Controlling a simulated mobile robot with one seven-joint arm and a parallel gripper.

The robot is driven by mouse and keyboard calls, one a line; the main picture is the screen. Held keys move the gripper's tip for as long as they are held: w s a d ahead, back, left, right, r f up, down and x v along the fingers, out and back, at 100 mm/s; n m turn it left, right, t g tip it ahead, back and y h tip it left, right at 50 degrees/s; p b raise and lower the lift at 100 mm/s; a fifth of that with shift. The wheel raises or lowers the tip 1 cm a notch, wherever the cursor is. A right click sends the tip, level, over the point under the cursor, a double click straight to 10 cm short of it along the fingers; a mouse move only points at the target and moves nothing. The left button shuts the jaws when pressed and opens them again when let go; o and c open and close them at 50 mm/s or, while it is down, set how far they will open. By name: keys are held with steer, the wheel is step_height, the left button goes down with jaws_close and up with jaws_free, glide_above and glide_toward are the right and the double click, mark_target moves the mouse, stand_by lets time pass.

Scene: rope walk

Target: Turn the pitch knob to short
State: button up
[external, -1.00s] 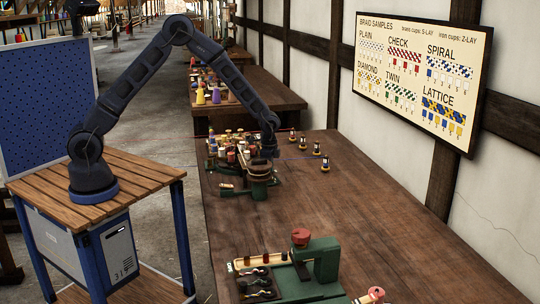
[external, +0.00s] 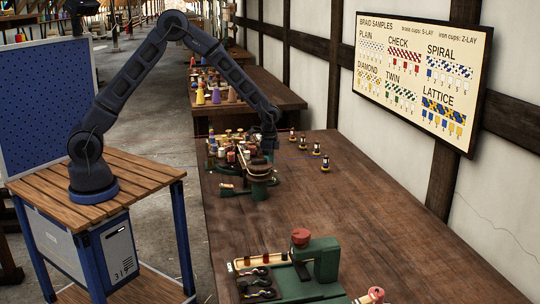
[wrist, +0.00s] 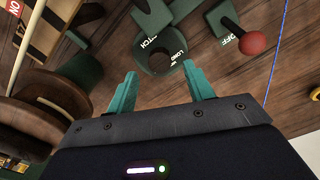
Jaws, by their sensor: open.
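The pitch knob (wrist: 160,62) is a dark round knob on a green housing in the wrist view. White lettering beside it reads as "PITCH" and "LONG", partly cut off or turned. My gripper (wrist: 160,72) has two teal fingers spread apart, with the knob showing between and just beyond their tips. No contact is clear. In the external view my gripper (external: 268,152) hangs over the green rope machine (external: 258,179) on the bench; the knob cannot be made out there.
A red ball-ended lever (wrist: 252,43) with an "OFF" label stands right of the knob. A blue cord (wrist: 278,45) runs farther right. A large brown round part (wrist: 40,105) is close on the left. The bench (external: 340,220) is clear between the two machines.

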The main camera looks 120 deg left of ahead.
step_height(320, 180, up, 7)
stand_by(0.3)
steer(key=shift+r, duration=0.1)
steer(key=d+r+m+t+y, duration=0.1)
steer(key=d+r, duration=1)
steer(key=d, duration=0.4)
steer(key=d+r+m+t, duration=0.1)
steer(key=d+r, duration=1)
steer(key=d, duration=0.4)
steer(key=s+d+r+t, duration=0.1)
steer(key=s+d+r, duration=0.1)
steer(key=s+d, duration=0.4)
steer(key=s+d+r, duration=0.3)
steer(key=s+d, duration=0.1)
steer(key=d, duration=0.4)
steer(key=s+d+f+m+t, duration=0.1)
steer(key=s+d, duration=0.8)
steer(key=s, duration=0.4)
steer(key=shift+s+d+m+t+h, duration=0.2)
steer(key=shift+s+m+t+h, duration=0.1)
steer(key=shift+h, duration=0.1)
